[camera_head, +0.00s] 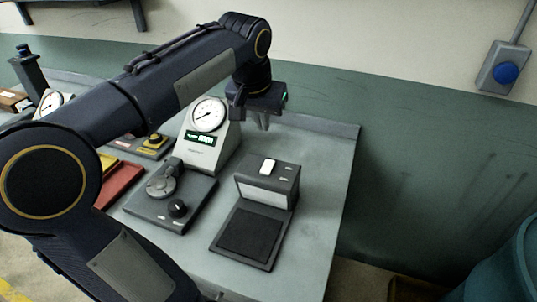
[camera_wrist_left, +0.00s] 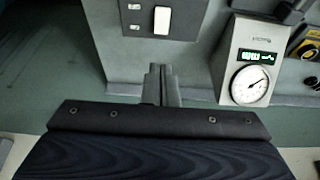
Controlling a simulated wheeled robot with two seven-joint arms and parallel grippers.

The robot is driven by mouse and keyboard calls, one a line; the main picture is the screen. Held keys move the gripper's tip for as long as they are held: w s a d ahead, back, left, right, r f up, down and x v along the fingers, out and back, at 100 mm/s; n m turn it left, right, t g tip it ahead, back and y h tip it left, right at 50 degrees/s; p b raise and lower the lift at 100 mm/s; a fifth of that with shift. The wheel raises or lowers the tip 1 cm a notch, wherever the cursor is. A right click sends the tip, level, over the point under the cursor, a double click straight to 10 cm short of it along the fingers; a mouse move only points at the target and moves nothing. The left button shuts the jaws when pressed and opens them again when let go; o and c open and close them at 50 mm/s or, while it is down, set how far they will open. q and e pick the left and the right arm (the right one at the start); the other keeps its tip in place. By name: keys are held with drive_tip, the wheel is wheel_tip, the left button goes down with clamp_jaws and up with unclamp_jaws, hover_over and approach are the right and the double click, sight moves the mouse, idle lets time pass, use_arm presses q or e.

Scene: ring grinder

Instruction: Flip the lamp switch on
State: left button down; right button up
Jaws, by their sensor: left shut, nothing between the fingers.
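The lamp is a dark grey unit with a box (camera_head: 270,182) at its back and a flat dark pad (camera_head: 252,235) in front, standing at the right end of the table. A white rocker switch (camera_head: 268,167) sits on top of the box. The switch also shows at the top of the left wrist view (camera_wrist_left: 162,20). My left gripper (camera_head: 264,124) is above the table's back part, behind the lamp box and apart from it. In the left wrist view its fingers (camera_wrist_left: 160,72) are together and empty. My right gripper is out of view.
A white gauge (camera_head: 207,120) with a dial and green display stands left of my left gripper. A dark device with a knob (camera_head: 170,197) sits left of the lamp. A red tray (camera_head: 118,182) lies further left. The table's right edge (camera_head: 345,190) is clear.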

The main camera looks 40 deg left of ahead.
sight(270, 162)
use_arm(q)
drive_tip(key=x, duration=1.4)
drive_tip(key=shift+s+p, duration=0.3)
drive_tip(key=shift+s, duration=0.05)
